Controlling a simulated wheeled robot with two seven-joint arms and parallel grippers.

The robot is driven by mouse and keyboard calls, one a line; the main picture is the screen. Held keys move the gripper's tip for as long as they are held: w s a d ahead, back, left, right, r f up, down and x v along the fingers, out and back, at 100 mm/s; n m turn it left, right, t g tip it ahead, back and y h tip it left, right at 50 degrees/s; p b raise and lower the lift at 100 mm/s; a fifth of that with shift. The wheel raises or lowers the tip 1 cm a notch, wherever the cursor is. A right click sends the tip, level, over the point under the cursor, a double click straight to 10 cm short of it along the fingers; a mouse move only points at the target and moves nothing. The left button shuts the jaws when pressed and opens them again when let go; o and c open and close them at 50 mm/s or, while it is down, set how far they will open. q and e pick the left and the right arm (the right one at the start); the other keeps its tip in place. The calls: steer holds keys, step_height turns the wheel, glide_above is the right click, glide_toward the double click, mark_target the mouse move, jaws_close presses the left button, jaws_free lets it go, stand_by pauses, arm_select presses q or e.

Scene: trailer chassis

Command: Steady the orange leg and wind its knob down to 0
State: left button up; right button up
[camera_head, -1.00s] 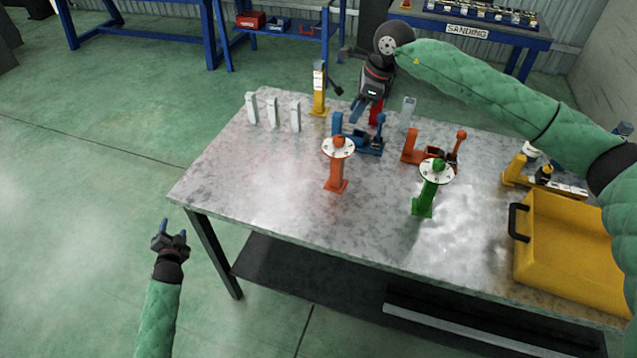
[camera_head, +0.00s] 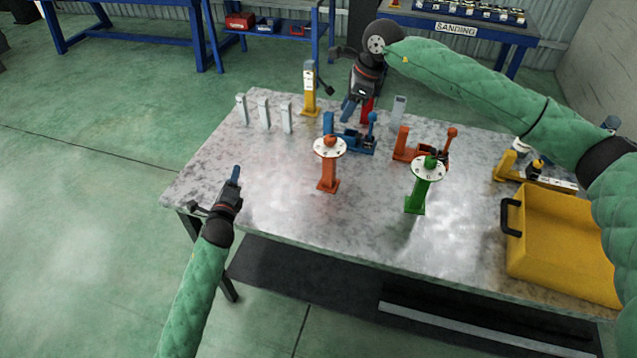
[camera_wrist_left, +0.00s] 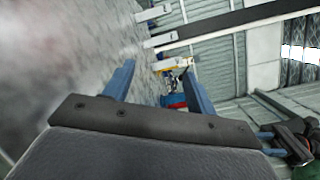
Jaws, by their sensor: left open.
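The orange leg (camera_head: 328,172) stands upright on the metal table (camera_head: 262,190), with a white dial disc (camera_head: 318,149) and an orange knob (camera_head: 330,140) on top. My left gripper (camera_head: 235,172) is over the table's left edge, left of the orange leg and apart from it. In the left wrist view its two blue fingers (camera_wrist_left: 160,85) are apart with nothing between them. My right gripper (camera_head: 347,110) hangs above the blue clamp, behind the orange leg. Its finger gap is too small and side-on to read.
A green leg (camera_head: 416,195) with a similar dial stands right of the orange one. Behind are a blue clamp (camera_head: 352,143), an orange clamp (camera_head: 425,150), a yellow post (camera_head: 310,92) and several pale posts (camera_head: 264,113). A yellow bin (camera_head: 565,245) sits at the right. The table's left front is clear.

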mark_target(327, 169)
arm_select(q)
steer(key=d+m+h, duration=0.1)
steer(key=d+m, duration=0.1)
steer(key=d, duration=0.2)
steer(key=d+m+h, duration=0.1)
steer(key=d+m, duration=0.2)
steer(key=d, duration=0.2)
steer(key=w+d+r+m+h, duration=0.1)
steer(key=d+m, duration=0.2)
steer(key=d, duration=0.2)
steer(key=shift+h, duration=0.3)
steer(key=d+m+h, duration=0.1)
steer(key=d+m, duration=0.1)
steer(key=d, duration=0.2)
steer(key=s+d+m, duration=0.1)
steer(key=d+m, duration=0.2)
steer(key=d, duration=0.1)
steer(key=d+m+g+h, duration=0.1)
steer(key=d+m, duration=0.2)
steer(key=shift+s+d+h, duration=0.3)
steer(key=shift+s+d, duration=0.05)
steer(key=shift+d, duration=0.05)
steer(key=shift+w+d, duration=0.1)
steer(key=shift+d, duration=0.1)
steer(key=shift+x, duration=3.7)
